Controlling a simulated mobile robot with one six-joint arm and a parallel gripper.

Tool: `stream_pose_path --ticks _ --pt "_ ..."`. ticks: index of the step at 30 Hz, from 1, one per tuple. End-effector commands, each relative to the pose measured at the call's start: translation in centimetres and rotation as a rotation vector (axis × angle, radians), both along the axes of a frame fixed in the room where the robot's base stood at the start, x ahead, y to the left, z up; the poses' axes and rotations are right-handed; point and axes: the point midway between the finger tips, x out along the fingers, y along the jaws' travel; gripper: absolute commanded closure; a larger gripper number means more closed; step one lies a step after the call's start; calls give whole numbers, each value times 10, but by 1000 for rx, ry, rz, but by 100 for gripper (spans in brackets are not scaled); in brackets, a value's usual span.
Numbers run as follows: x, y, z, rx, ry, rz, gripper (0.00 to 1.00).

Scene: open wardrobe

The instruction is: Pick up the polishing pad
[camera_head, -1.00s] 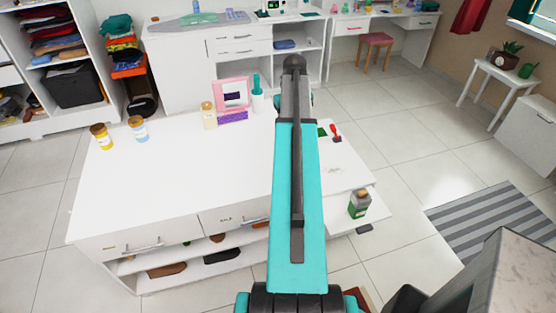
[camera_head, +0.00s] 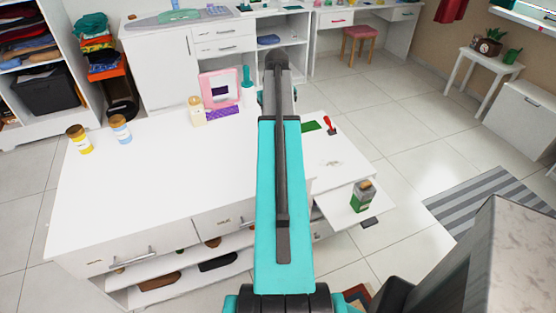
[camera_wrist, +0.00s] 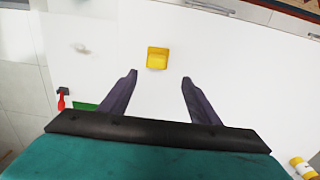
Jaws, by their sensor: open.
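A small yellow square block (camera_wrist: 157,58), which I take to be the polishing pad, lies on the white table top in the wrist view. My gripper (camera_wrist: 159,78) is open and empty, its two dark fingers pointing towards the block. The block sits roughly midway between the fingertips in the picture and a little beyond them, apart from both. How high the gripper is above the table is hard to tell. In the head view my arm hides the gripper and the block.
The white table (camera_head: 130,190) also bears a yellow jar (camera_head: 79,140), a blue jar (camera_head: 121,129), a pink frame (camera_head: 220,90), a flat green piece (camera_head: 311,126) and a red-handled tool (camera_head: 330,124). A green can (camera_head: 363,197) stands at the right. Much of the left top is clear.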

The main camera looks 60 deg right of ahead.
Motion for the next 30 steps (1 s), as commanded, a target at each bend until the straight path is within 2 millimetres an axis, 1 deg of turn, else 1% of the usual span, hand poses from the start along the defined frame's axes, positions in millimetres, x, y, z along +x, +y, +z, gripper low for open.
stream_pose_path --ticks 10,14,20,30 --pt "-6 -5 0 0 0 -11 44" --pt "-7 -6 -4 0 0 -12 44" --pt "-8 -6 -21 2 1 -13 44" --pt "-8 -6 -56 2 1 -14 44"
